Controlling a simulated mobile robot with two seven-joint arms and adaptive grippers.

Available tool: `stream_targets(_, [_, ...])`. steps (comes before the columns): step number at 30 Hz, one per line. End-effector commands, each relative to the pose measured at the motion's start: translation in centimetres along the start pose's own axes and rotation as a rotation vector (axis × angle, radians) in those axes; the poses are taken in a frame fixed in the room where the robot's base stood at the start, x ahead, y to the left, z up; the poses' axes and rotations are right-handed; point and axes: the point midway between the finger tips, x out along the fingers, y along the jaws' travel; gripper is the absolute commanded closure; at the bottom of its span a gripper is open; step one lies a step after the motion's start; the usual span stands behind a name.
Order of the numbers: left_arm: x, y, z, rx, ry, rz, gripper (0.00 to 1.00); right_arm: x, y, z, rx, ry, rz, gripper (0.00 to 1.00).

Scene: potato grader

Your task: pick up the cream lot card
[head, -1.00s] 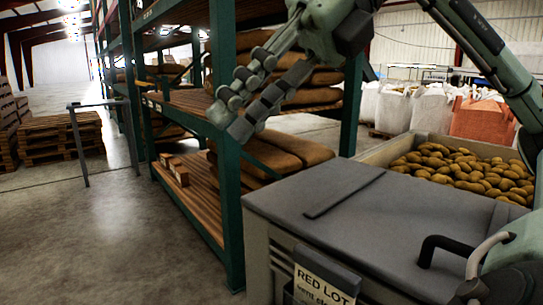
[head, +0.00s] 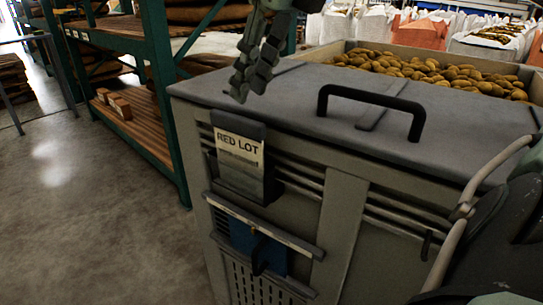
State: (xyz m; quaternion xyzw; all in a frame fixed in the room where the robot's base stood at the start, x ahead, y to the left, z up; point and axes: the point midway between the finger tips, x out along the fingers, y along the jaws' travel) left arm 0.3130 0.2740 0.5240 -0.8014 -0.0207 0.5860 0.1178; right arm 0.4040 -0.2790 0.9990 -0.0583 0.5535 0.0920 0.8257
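The cream lot card (head: 239,153) reads "RED LOT" with smaller print below. It sits upright in a dark holder (head: 262,188) on the front of a grey lidded bin, its lower part covered by the holder. My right gripper (head: 240,92) hangs fingers-down at the top centre, over the lid's near left edge. It is above the card and apart from it in the picture. Its fingers overlap from this angle, so I cannot tell whether they are open; nothing shows in them. My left gripper is not in view.
The bin's lid (head: 290,92) carries a black handle (head: 372,98). Below the card are a ledge (head: 268,228) and a blue panel (head: 258,248). Potatoes (head: 430,70) fill a box behind. A green rack (head: 165,100) stands left. The floor (head: 90,220) at left is clear.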

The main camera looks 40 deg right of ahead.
Motion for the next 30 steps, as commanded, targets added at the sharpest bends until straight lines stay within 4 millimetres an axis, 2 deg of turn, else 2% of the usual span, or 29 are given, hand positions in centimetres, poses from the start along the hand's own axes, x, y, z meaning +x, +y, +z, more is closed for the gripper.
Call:
stream_targets(11, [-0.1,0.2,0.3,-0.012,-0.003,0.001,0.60,4.1,-0.2,0.4,-0.003,0.000,-0.005,0.75])
stream_targets(18, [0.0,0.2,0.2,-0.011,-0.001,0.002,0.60,7.5,-0.2,0.7,-0.004,-0.001,-0.006,0.75])
stream_targets(30, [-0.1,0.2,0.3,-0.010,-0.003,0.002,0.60,7.9,-0.2,0.8,-0.002,-0.005,-0.005,0.75])
